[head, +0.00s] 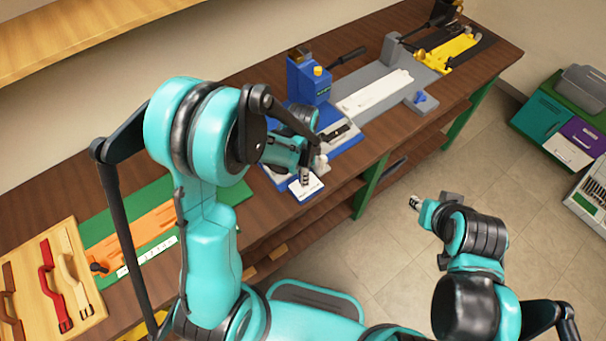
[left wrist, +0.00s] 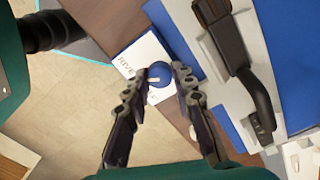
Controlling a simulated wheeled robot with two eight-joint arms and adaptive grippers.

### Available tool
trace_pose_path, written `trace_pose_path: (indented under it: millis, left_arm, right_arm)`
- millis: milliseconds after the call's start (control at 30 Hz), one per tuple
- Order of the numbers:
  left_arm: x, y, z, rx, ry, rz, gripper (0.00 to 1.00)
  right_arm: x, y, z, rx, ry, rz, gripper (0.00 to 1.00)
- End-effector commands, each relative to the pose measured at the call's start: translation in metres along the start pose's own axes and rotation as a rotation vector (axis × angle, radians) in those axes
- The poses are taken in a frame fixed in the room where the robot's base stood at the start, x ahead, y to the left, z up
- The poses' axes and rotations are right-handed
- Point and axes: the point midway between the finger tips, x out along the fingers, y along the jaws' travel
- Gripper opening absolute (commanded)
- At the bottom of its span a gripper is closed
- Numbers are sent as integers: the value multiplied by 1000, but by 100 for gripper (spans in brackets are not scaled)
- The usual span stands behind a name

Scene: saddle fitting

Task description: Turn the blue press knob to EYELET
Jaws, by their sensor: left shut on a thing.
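The blue press (head: 308,84) stands on the bench in the head view. Its white dial plate (head: 300,192) is at the bench's front edge. The left wrist view shows the blue knob (left wrist: 160,70) on the white plate (left wrist: 141,54), with a light pointer mark on it and lettering starting "RIVE" beside it. My left gripper (left wrist: 160,68) is shut on the knob, one fingertip at each side; in the head view this gripper (head: 308,176) hides the knob. EYELET cannot be read. My right gripper (head: 416,203) is off the bench over the floor, its jaws too small to judge.
A grey fixture with a white strip (head: 374,92) and a yellow tool (head: 452,52) stand right of the press. An orange tool on a green mat (head: 110,222) and a strap board (head: 78,250) are at left. Coloured bins (head: 541,118) stand at far right.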

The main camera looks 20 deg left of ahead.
Motion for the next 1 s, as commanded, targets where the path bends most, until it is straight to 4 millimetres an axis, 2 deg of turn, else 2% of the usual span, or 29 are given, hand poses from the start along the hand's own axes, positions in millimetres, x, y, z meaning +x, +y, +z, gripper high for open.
trace_pose_path:
  millis: [267, 1000]
  left_arm:
    - [1, 0, 0, -179, 5, 0, 0]
    - [1, 0, 1, -868, 26, -1, 0]
  right_arm:
    - [8, 0, 6, 0, 0, 0, 34]
    - [25, 0, 18, 0, 0, 0, 34]
